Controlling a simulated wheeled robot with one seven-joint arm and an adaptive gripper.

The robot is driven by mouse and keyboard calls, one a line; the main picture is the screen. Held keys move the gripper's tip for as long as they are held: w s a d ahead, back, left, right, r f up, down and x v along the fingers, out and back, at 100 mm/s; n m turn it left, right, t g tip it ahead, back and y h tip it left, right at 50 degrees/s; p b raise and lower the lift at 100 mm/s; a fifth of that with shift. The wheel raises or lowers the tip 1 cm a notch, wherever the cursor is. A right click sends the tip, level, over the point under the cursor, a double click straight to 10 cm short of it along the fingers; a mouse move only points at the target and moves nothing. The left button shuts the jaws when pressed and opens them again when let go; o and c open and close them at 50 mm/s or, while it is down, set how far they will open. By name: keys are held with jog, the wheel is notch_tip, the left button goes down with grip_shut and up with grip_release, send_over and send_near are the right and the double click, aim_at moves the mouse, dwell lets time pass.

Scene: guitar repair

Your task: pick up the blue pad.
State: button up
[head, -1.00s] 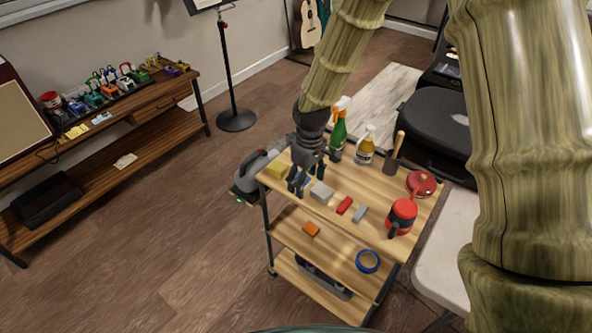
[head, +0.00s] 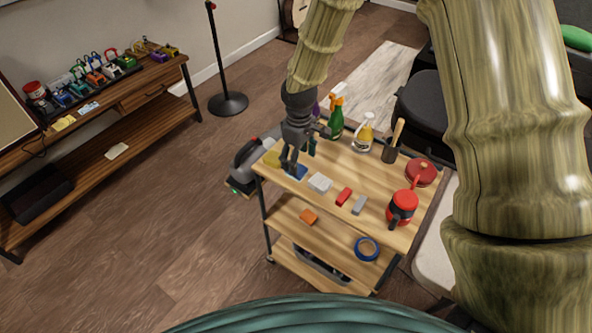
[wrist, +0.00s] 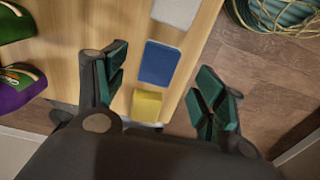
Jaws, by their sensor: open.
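The blue pad (wrist: 159,63) lies flat on the top shelf of the wooden cart, between a white block and a yellow block. In the wrist view it shows between the fingers of my open, empty gripper (wrist: 160,92), somewhat beyond the tips. The gripper hides part of the pad there. I cannot tell the exact height of the fingers above it.
The yellow block (wrist: 147,105) and the white block (head: 319,183) flank the pad. A red block (head: 344,196), a grey block (head: 359,205) and a red mug-like container (head: 403,206) stand farther right. Spray bottles (head: 336,121) stand along the back. The cart's edge (wrist: 205,50) is close by.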

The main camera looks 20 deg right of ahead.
jog(key=shift+w+a+f+p, duration=0.15)
jog(key=shift+f+p, duration=0.15)
jog(key=shift+f, duration=0.95)
jog(key=shift+w+f+p, duration=0.1)
jog(key=shift+f+p, duration=0.2)
jog(key=shift+f, duration=0.95)
jog(key=c, duration=0.9)
